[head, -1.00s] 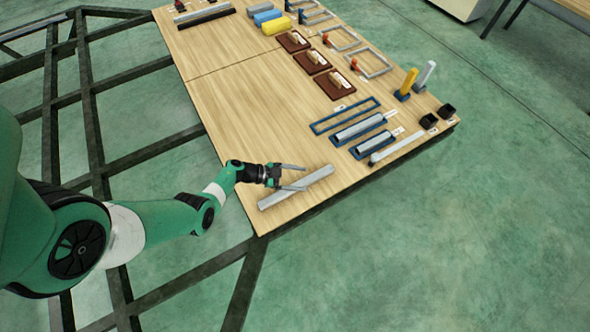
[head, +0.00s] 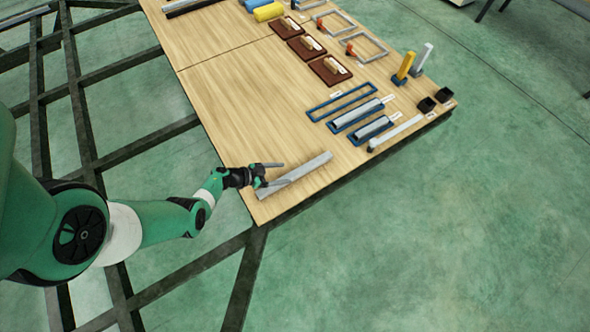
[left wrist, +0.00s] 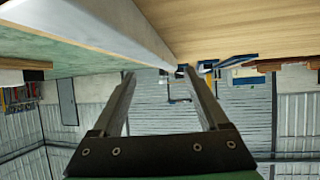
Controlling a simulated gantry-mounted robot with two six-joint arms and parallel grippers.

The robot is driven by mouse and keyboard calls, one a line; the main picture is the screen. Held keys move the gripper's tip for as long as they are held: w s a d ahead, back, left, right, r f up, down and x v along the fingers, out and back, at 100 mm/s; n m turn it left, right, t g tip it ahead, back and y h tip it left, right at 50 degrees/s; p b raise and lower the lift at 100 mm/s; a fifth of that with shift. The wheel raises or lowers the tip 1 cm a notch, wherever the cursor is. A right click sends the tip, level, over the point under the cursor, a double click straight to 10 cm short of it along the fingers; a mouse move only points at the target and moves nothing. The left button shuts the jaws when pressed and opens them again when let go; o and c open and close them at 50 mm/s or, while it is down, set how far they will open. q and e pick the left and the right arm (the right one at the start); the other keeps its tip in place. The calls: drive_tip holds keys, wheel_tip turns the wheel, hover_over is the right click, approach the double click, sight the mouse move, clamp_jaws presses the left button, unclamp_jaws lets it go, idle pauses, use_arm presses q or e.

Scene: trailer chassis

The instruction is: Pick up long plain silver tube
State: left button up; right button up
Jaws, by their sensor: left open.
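A long plain silver tube (head: 315,165) lies diagonally on the near left corner of the wooden table (head: 225,105) in the head view. My left gripper (head: 281,174) is open and empty, at the near left part of this tube. One finger overlaps the tube in the head view; I cannot tell whether it touches. In the left wrist view the tube (left wrist: 105,22) crosses the upper left, outside the space between the open fingers (left wrist: 158,73). My right gripper is not in view.
Blue holders with silver tubes (head: 358,115) and a light bar (head: 398,131) lie towards the right edge. The table's middle left is bare.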

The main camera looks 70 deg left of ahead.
sight(294, 173)
use_arm(q)
drive_tip(key=b+x, duration=0.3)
drive_tip(key=x, duration=0.1)
drive_tip(key=shift+w+d+f+b, duration=0.15)
drive_tip(key=shift+d+f+b, duration=0.05)
drive_tip(key=shift+f+b, duration=0.2)
drive_tip(key=shift+w, duration=0.3)
drive_tip(key=shift+r, duration=0.1)
clamp_jaws()
